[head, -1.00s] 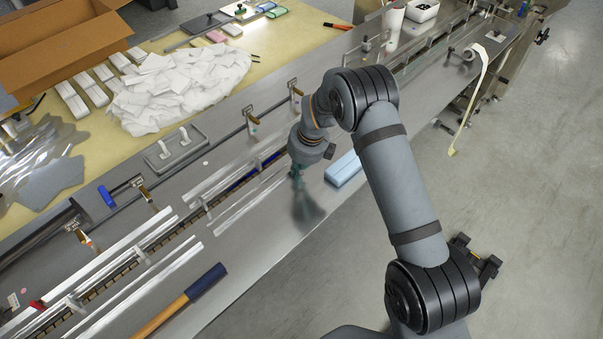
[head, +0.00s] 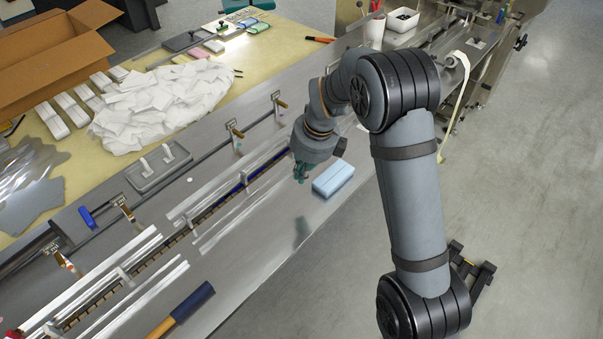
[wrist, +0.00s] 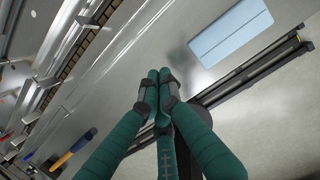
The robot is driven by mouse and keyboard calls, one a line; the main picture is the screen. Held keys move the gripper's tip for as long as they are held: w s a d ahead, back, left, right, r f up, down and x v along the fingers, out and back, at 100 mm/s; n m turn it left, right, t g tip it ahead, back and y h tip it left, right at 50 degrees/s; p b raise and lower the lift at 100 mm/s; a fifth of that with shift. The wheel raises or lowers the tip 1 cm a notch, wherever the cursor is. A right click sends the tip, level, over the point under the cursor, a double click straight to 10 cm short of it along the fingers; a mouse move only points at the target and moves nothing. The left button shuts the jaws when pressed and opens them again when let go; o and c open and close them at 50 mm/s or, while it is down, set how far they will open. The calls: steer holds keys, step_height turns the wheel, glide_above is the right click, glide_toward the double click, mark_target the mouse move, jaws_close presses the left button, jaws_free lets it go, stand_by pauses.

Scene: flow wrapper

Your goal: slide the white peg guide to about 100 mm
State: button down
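A grey plate with two white pegs (head: 168,152) lies on the machine deck at left centre in the head view. I cannot tell for sure whether these pegs are the white peg guide, and I can read no millimetre scale. My gripper (head: 301,172) has teal fingers and hangs over the steel deck, to the right of the long rails and apart from the pegs. In the wrist view my gripper (wrist: 158,76) has its fingertips close together, with nothing visible between them. The white pegs are not recognisable in the wrist view.
A light blue block (head: 333,178) lies on the deck just right of my gripper. Metal guide rails (head: 105,268) run along the deck, with brass-coloured brackets (head: 235,135) behind. A blue-and-yellow handled tool (head: 182,310) lies in front. The deck between the tool and block is bare.

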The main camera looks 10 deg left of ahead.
mark_target(268, 184)
steer(key=shift+n, duration=0.3)
steer(key=a+b, duration=0.1)
steer(key=s+a+f+b, duration=0.1)
steer(key=a, duration=0.1)
steer(key=a+f+b, duration=0.1)
steer(key=shift+s+a+f, duration=0.15)
steer(key=shift+s+a, duration=0.05)
steer(key=shift+s, duration=0.1)
steer(key=w+a+r+n+y, duration=0.1)
steer(key=w+r+n, duration=0.1)
steer(key=n, duration=1)
steer(key=w+a+r+n, duration=0.1)
steer(key=w+a+n, duration=0.1)
steer(key=n, duration=1)
steer(key=f+n, duration=0.3)
steer(key=a+f+n+p, duration=0.1)
steer(key=f+n, duration=0.2)
steer(key=n, duration=0.1)
steer(key=a+f+n, duration=0.1)
steer(key=f+n, duration=0.2)
steer(key=n, duration=0.1)
steer(key=shift+w+a+f, duration=0.15)
steer(key=shift+w+a, duration=0.1)
steer(key=shift+w, duration=0.15)
